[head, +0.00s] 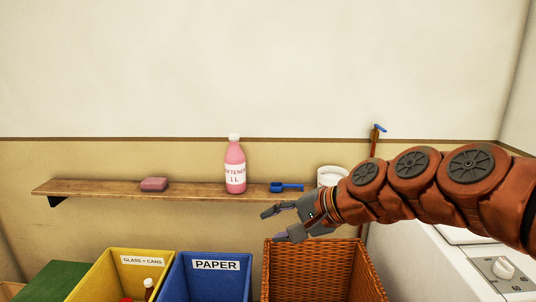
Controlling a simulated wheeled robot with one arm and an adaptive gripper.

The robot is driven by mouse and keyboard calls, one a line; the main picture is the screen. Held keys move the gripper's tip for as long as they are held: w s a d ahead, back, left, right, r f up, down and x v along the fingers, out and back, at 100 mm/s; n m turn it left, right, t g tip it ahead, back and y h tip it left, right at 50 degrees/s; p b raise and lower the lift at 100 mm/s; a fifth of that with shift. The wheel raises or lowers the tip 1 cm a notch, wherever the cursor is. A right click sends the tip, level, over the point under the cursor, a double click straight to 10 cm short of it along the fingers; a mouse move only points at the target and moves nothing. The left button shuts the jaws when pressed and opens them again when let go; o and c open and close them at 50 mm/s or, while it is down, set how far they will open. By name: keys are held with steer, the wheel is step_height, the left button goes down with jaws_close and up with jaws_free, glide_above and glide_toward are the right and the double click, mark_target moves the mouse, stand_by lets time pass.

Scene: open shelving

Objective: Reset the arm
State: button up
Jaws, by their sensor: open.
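My orange-red arm (410,178) reaches in from the right edge of the head view. My gripper (275,224) at its end is open and empty, with its dark grey fingers pointing left. In the picture it sits just below the shelf's front edge and above the wicker basket. The arm partly covers the white round container and the right part of the shelf.
A wooden shelf (108,188) holds a pink block (153,184), a pink bottle (235,168), a blue scoop (287,187) and a white container (331,173). Below stand a yellow bin (107,268), blue bin (211,282) and wicker basket (318,275). A white appliance (450,262) stands right.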

steer(key=s+d+f+n+g+h, duration=0.2)
steer(key=s+d+f+n+h, duration=0.1)
steer(key=s+f, duration=0.45)
steer(key=s+d+f+n+g+h, duration=0.2)
steer(key=s+d+f+g, duration=0.1)
steer(key=s+f, duration=0.45)
steer(key=s+d+f+n+g+h, duration=0.2)
steer(key=s+d+f+g+h, duration=0.2)
steer(key=s+d, duration=0.8)
step_height(320, 180, up, 19)
steer(key=s+a+t+p, duration=0.1)
steer(key=s+a+p, duration=0.1)
steer(key=p, duration=1.6)
steer(key=shift+f, duration=0.2)
